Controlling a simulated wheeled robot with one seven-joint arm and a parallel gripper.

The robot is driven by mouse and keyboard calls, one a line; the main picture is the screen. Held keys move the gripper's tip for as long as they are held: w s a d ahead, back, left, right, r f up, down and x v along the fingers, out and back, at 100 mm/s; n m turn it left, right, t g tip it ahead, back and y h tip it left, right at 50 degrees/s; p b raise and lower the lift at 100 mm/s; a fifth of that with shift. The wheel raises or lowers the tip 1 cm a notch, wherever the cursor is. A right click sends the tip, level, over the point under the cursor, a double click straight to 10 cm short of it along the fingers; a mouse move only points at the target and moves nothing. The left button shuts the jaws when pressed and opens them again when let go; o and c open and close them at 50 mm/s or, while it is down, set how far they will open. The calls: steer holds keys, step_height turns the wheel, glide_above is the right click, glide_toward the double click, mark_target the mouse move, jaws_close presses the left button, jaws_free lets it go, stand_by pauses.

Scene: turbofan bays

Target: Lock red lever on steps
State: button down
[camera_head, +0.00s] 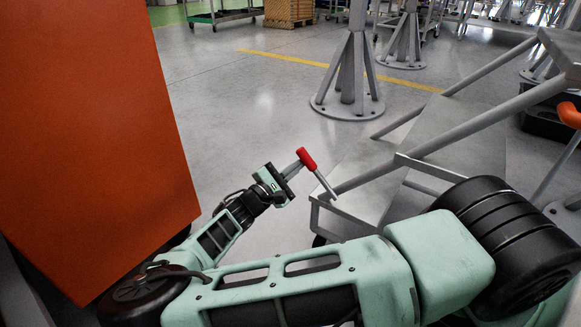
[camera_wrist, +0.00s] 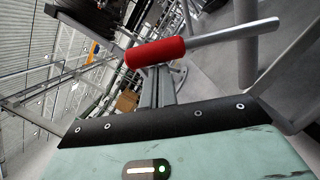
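The red lever (camera_head: 307,159) has a red grip on a bare metal rod and stands tilted at the near left corner of the grey steps (camera_head: 371,170). In the wrist view, the red grip (camera_wrist: 155,52) lies across the tips of my fingers, with its rod running to the upper right. My gripper (camera_head: 294,168) is right beside the red grip, on its lower left. In the wrist view, its two grey fingers (camera_wrist: 158,88) lie close together, with no clear gap and nothing between them. The grip hides the fingertips, so I cannot tell whether they touch it.
A large orange panel (camera_head: 95,130) stands close on the left. A grey stand (camera_head: 347,85) with a round base is behind the steps. The steps' sloping rails (camera_head: 470,125) rise to the right. Open grey floor (camera_head: 235,90) lies behind my gripper.

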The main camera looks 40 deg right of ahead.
steer(key=s+d+r+m+g+y+p, duration=0.1)
steer(key=s+d+r+m+p, duration=0.2)
steer(key=p, duration=1)
steer(key=shift+s+r+m, duration=1.85)
steer(key=shift+s+m, duration=0.95)
steer(key=shift+s, duration=0.05)
steer(key=shift+s+d+g, duration=0.15)
steer(key=shift+g, duration=0.25)
